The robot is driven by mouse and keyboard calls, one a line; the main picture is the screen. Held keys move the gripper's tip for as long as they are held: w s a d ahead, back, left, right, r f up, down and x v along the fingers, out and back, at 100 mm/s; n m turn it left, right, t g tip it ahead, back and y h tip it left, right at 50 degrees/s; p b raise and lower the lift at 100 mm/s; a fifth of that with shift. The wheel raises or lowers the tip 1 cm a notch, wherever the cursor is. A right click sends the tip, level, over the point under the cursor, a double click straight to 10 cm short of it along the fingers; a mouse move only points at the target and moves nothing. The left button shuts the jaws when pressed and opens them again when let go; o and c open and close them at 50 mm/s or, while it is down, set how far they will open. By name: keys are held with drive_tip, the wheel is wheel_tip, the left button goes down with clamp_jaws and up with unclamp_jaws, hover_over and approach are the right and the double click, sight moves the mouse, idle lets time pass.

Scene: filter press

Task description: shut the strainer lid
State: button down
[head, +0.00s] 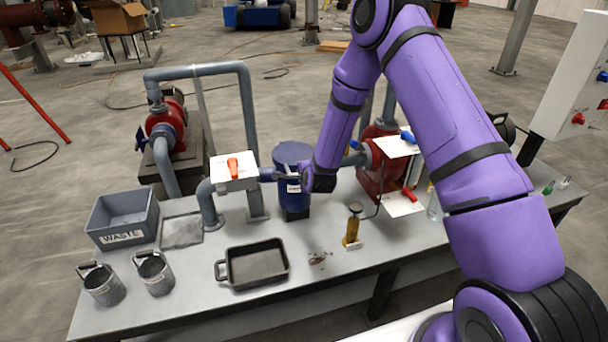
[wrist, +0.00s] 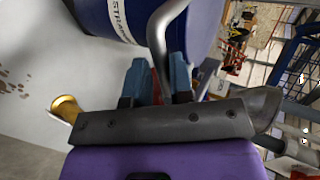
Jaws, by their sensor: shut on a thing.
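The strainer is a blue drum (head: 293,200) standing on the bench behind the black tray. Its blue lid (head: 291,152) shows as a round top on the drum; I cannot tell whether it sits fully flush. My gripper (head: 303,181) is at the drum's right front side, partly hidden by my wrist. In the wrist view the labelled blue strainer wall (wrist: 100,15) is close beyond the fingers. There my gripper (wrist: 158,78) is shut on a curved silver bar (wrist: 160,35), which looks like the lid's handle. Where the bar joins the lid is not visible.
A white box with a red handle (head: 233,168) and grey piping stand left of the strainer. A red pump (head: 378,165) and white panels are close on the right. A brass cylinder (head: 354,222) and black tray (head: 257,265) stand in front.

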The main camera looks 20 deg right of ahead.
drive_tip(key=c, duration=1.1)
unclamp_jaws()
drive_tip(key=shift+s+f, duration=0.45)
drive_tip(key=shift+f, duration=0.4)
drive_tip(key=v, duration=1)
drive_tip(key=shift+s+r, duration=0.1)
drive_tip(key=shift+r, duration=0.45)
drive_tip(key=shift+r, duration=0.1)
